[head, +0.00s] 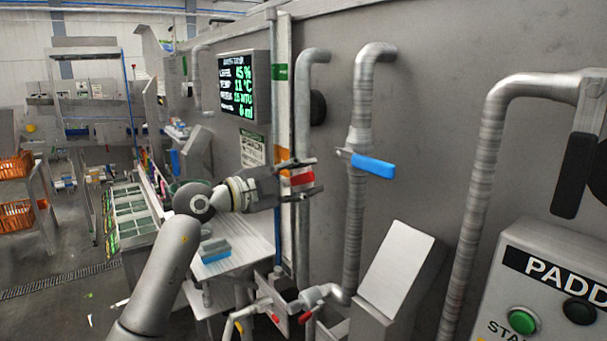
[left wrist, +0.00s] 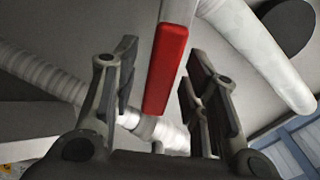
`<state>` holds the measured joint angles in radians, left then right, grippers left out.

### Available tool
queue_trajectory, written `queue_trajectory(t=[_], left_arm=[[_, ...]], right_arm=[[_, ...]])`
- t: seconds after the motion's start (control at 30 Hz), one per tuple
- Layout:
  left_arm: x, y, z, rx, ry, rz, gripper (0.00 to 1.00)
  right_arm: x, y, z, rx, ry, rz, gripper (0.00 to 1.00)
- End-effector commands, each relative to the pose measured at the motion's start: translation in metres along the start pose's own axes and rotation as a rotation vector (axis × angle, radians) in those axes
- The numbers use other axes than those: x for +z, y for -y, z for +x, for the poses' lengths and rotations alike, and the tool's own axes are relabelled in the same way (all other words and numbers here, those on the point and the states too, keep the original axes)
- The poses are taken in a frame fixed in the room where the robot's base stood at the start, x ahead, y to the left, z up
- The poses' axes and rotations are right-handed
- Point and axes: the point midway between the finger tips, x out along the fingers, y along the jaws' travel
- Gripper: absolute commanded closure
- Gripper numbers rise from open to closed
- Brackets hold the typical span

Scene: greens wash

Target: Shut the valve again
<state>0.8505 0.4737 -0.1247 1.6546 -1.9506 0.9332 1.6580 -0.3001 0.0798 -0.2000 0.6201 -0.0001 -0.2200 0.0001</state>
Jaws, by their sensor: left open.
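My left gripper (head: 311,178) is open in front of a vertical pipe at the wall. A red valve lever (head: 302,178) shows between its fingers. In the left wrist view the red lever (left wrist: 167,70) lies between the two spread fingers (left wrist: 160,95), with a gap visible on each side. The lever's mount on the pipe is hidden by the gripper in the head view. A second valve, with a blue lever (head: 373,165), sits on the pipe to the right; its lever sticks out sideways across the pipe. My right gripper is not in view.
A wall display (head: 238,86) with green readings hangs behind the gripper. Grey pipes (head: 364,95) run down the wall. Low valves with small red handles (head: 305,317) sit below. A control box (head: 545,290) with a green button stands at the right.

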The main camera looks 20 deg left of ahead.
Motion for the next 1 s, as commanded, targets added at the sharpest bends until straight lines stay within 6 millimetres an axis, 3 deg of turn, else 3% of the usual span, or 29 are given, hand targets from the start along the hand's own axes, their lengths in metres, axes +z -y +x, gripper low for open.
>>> queue_trajectory(t=[0.23, 0.57, 0.83, 1.0], left_arm=[[0.000, -0.001, 0.001, 0.000, 0.000, 0.000, 0.59], [0.000, -0.001, 0.001, 0.001, 0.000, -0.001, 1.00], [0.001, -0.002, 0.001, 0.001, 0.000, 0.005, 1.00], [0.002, -0.013, 0.001, 0.003, 0.001, 0.112, 1.00]], right_arm=[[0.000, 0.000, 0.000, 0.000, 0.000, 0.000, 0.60], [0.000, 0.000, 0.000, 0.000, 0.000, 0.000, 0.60], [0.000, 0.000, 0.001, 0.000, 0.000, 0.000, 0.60], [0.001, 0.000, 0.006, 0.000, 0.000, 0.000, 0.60]])
